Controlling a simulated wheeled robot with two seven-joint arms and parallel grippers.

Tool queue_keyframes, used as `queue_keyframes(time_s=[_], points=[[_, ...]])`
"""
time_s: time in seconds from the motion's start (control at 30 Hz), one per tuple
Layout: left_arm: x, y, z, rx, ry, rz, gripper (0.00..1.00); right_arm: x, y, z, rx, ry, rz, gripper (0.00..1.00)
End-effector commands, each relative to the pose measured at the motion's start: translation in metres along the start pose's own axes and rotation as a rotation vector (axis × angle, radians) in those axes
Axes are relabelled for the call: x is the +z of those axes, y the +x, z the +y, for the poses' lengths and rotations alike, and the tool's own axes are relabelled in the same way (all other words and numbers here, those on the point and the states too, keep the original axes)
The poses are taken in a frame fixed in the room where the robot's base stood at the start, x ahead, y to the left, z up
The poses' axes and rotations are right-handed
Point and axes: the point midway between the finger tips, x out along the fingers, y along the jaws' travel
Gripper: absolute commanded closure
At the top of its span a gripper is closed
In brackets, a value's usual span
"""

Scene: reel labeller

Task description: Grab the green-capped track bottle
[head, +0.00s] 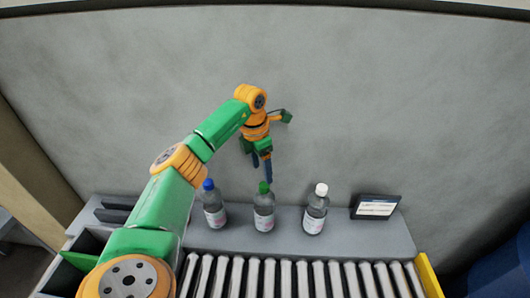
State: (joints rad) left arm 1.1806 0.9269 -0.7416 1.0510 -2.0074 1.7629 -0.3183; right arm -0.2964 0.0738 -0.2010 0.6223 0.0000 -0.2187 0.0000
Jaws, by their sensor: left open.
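The green-capped bottle (264,212) stands upright on a grey ledge (360,239), in the middle of a row of three. It is clear-grey with a pale label. My left gripper (262,176) is open and points down, just above the green cap. Its fingers look empty and close to the cap; I cannot tell whether they touch it. A blue-capped bottle (214,210) stands to the left and a white-capped bottle (316,212) to the right. My right gripper does not show.
A roller conveyor (300,279) runs along the front of the ledge, with a yellow end plate (427,276) at right. A small dark display (375,207) stands right of the bottles. Dark bins (88,243) are at left. A grey wall (400,100) rises behind.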

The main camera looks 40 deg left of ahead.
Motion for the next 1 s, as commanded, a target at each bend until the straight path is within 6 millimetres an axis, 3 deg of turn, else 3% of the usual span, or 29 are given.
queue_keyframes(time_s=[0.33,0.57,0.63,0.87,1.0], points=[[-0.005,0.059,-0.009,-0.004,0.000,0.001,0.27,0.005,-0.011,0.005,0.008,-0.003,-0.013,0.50],[-0.004,0.065,-0.009,-0.002,0.002,-0.003,0.27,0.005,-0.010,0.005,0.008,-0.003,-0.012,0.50],[-0.004,0.065,-0.009,-0.002,0.002,-0.003,0.38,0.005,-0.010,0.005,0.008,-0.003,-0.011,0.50],[-0.004,0.065,-0.009,-0.002,0.001,-0.003,1.00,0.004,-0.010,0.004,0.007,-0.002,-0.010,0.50],[-0.004,0.065,-0.009,-0.002,0.002,-0.003,1.00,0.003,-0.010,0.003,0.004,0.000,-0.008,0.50]])
